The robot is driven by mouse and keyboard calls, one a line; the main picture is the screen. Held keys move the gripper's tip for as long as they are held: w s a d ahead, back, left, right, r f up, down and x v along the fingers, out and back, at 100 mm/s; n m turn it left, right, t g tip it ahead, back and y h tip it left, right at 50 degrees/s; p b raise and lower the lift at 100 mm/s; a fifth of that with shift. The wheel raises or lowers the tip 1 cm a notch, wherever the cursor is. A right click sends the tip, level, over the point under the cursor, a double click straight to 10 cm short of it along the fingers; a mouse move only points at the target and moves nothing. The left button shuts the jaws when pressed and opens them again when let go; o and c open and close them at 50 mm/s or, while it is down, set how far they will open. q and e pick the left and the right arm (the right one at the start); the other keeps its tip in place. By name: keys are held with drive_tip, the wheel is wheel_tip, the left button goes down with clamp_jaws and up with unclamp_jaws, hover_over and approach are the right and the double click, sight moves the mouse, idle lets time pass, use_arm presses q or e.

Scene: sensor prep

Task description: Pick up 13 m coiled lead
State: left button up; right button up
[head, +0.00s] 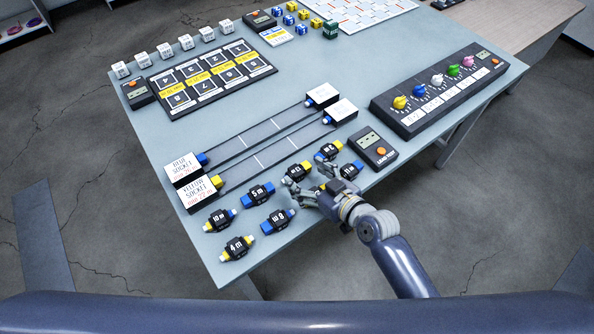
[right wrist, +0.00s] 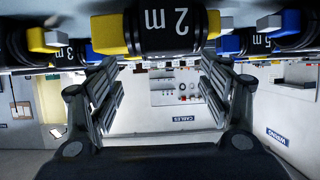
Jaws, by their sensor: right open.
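Several black coiled leads with blue or yellow plugs lie near the table's front corner in the head view. The lead (head: 298,172) just behind my right gripper may be the 13 m one; its label is too small to read surely. My right gripper (head: 315,193) is open and empty, low among the leads. In the right wrist view its two fingers (right wrist: 155,95) stand apart with nothing between them. A lead marked 2 m (right wrist: 168,28), with yellow plugs, shows above them there. The gripper hides part of the table below it. My left gripper is out of view.
Leads marked 5 m (head: 257,194), 10 m (head: 220,218) and 4 m (head: 238,248) lie to the left. A black tester (head: 373,149) stands behind right. Yellow socket (head: 199,194) and its track lie behind. The knob panel (head: 440,90) is at right.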

sight(298, 170)
drive_tip(key=shift+p+x, duration=0.3)
drive_tip(key=shift+x, duration=2.45)
drive_tip(key=shift+s+d+f, duration=0.1)
drive_tip(key=shift+d+f, duration=0.05)
drive_tip(key=shift+c, duration=0.3)
drive_tip(key=c, duration=0.7)
